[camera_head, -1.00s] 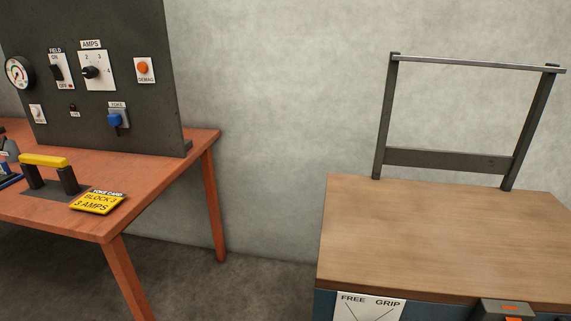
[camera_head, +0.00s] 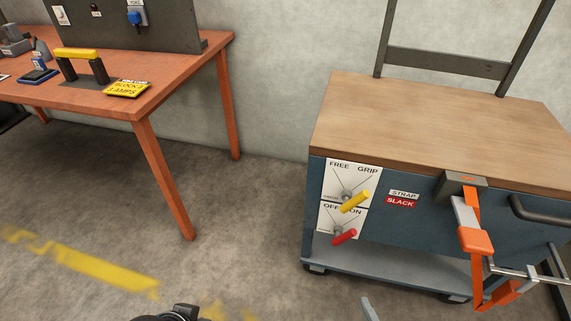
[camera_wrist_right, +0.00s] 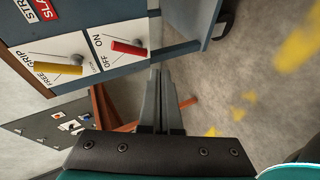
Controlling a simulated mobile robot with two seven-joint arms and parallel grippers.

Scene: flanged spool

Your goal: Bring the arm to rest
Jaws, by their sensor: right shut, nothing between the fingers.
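My right gripper (camera_head: 369,309) shows only as a grey fingertip at the bottom edge of the head view, in front of the blue cart. In the right wrist view its two grey fingers (camera_wrist_right: 155,85) are shut together and hold nothing. They are apart from the red-handled lever (camera_wrist_right: 128,47) and the yellow-handled lever (camera_wrist_right: 58,69) on the cart's front. These also show in the head view, the yellow handle (camera_head: 355,201) above the red handle (camera_head: 345,236).
The blue cart (camera_head: 420,234) has a wooden top (camera_head: 430,115), a dark upright frame (camera_head: 445,62) and an orange strap device (camera_head: 475,240) at its front right. A red-brown table (camera_head: 180,80) at left bears a yellow-handled yoke (camera_head: 78,54) and yellow card (camera_head: 127,89). Floor between is clear.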

